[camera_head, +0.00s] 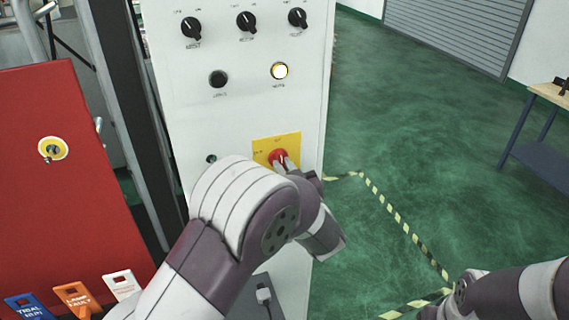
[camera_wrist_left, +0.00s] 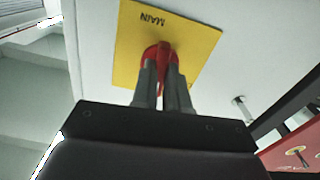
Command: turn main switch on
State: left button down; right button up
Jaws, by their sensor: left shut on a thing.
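The main switch is a red rotary knob (camera_head: 277,157) on a yellow plate (camera_head: 262,149), low on the white control cabinet. The plate, marked MAIN, also shows in the left wrist view (camera_wrist_left: 205,38). My left gripper (camera_head: 284,163) reaches the knob, and in the left wrist view its two fingers (camera_wrist_left: 163,75) are shut on the red knob (camera_wrist_left: 151,53). The fingers cover part of the knob, so its exact angle is hard to tell. My right arm shows at the lower right of the head view; its gripper fingers are not visible.
The white cabinet (camera_head: 310,100) also carries several black knobs along the top, a dark button (camera_head: 218,79) and a lit button (camera_head: 279,71). A red panel (camera_head: 40,110) with a key switch (camera_head: 52,149) stands left. Green floor with striped tape is clear at right.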

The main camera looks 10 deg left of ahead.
pick_arm(q)
jog(key=shift+m+p, duration=0.3)
jog(key=shift+m, duration=0.2)
dwell(0.3)
jog(key=c, duration=1.1)
grip_release()
jog(key=shift+c, duration=0.2)
jog(key=shift+s, duration=0.1)
jog(key=b+v, duration=0.5)
jog(key=v, duration=0.7)
jog(key=shift+s+d, duration=0.25)
